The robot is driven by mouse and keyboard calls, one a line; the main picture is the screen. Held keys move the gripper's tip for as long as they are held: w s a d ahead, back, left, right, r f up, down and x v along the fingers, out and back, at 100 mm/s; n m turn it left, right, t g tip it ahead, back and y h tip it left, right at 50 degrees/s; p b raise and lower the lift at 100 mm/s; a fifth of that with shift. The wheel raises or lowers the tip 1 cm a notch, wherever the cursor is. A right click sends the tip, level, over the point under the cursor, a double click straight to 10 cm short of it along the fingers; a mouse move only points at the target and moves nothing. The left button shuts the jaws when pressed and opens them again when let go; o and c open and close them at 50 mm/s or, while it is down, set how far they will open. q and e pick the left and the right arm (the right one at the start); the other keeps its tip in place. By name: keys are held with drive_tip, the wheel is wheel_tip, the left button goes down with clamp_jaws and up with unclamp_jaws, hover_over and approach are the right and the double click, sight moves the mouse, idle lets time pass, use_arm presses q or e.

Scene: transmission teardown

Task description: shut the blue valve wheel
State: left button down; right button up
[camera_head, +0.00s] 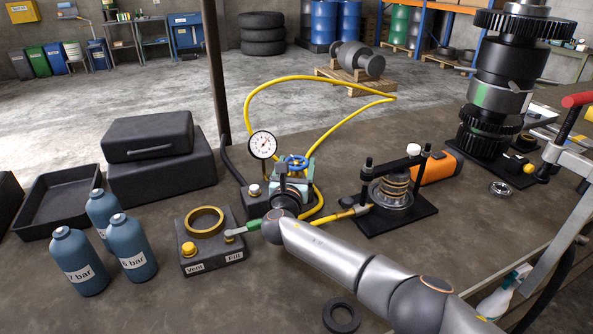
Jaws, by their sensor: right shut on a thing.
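The blue valve wheel (298,160) sits on top of a pale green valve body (306,178) at the middle of the table, next to the pressure gauge (263,145). My right gripper (293,172) reaches it from the front, with my arm coming in from the lower right. It is shut at the near side of the wheel's rim. The gripper hides part of the wheel and most of the valve body. My left gripper is not in view.
A yellow hose (268,83) loops behind the wheel towards a black clamp fixture (392,207). A vent and fill block (208,240) stands at left, beside several blue bottles (77,262). A black ring (341,317) lies in front. A dark post (213,70) rises behind.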

drive_tip(key=shift+m+h+b, duration=0.3)
drive_tip(key=shift+h, duration=0.2)
drive_tip(key=o, duration=1.2)
drive_tip(key=shift+p+v, duration=0.6)
drive_tip(key=shift+v, duration=0.2)
drive_tip(key=p+v, duration=0.1)
drive_tip(key=v, duration=0.8)
drive_tip(key=shift+s, duration=0.1)
drive_tip(key=shift+v, duration=0.85)
drive_tip(key=shift+r, duration=0.1)
